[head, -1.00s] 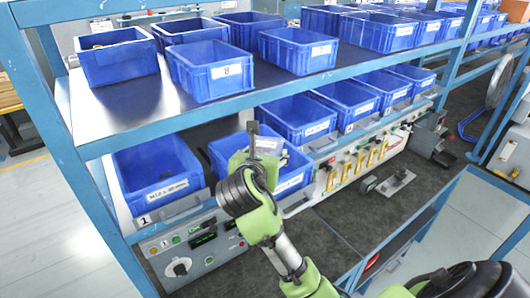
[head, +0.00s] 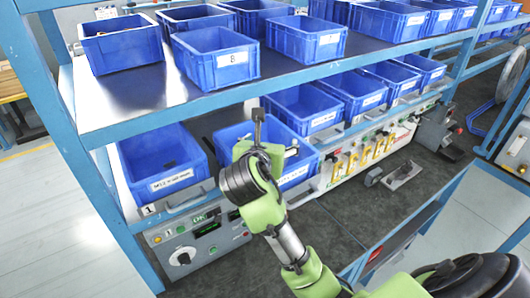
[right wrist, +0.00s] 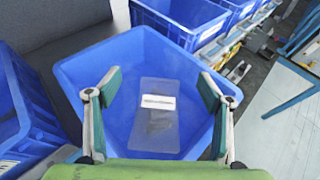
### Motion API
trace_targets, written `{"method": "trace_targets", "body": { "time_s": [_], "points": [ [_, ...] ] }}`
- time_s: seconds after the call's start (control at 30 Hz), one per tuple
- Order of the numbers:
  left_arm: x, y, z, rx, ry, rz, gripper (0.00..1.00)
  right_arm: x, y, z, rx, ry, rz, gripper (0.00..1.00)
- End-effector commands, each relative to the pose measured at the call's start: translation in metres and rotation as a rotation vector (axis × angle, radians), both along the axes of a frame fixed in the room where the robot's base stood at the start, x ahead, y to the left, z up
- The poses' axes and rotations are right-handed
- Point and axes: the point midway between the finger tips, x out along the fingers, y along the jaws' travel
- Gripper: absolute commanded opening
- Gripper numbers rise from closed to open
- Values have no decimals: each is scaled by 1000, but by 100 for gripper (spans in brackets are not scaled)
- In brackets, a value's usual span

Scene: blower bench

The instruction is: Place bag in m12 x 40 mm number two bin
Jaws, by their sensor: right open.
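The clear bag (right wrist: 154,118) with a white label lies inside a blue bin (right wrist: 100,72) in the right wrist view. My right gripper (right wrist: 160,84) is open above it, one finger on each side, apart from the bag. In the head view my right gripper (head: 258,120) is over the second bin from the left (head: 229,135) in the lower row. It hides part of that bin, and the bag cannot be made out there. My left gripper is not in view.
A bin marked 1 (head: 127,157) with an M12 label stands to the left. More blue bins (head: 292,103) continue right. The upper shelf (head: 150,108) with bins overhangs behind. A control panel (head: 195,240) with a green OK display is below; the dark bench top (head: 330,225) is largely clear.

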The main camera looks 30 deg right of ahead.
Motion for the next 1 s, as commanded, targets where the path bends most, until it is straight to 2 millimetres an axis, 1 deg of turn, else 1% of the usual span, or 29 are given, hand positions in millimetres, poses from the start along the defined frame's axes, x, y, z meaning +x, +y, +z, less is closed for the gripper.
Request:
{"method": "trace_targets", "body": {
  "time_s": [0.03, 0.3, 0.5, 0.7, 1.0],
  "points": [
    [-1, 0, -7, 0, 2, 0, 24, -7, 9, 0, 2, -2, 6, 73],
    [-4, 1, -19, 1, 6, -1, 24, -48, 47, 24, 3, -3, 6, 73],
    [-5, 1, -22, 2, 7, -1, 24, -69, 66, 37, 2, -1, 5, 73],
    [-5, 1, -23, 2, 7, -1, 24, -77, 72, 41, 1, 3, 3, 73],
    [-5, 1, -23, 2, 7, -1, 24, -77, 72, 41, 1, 3, 3, 73]
  ]
}}
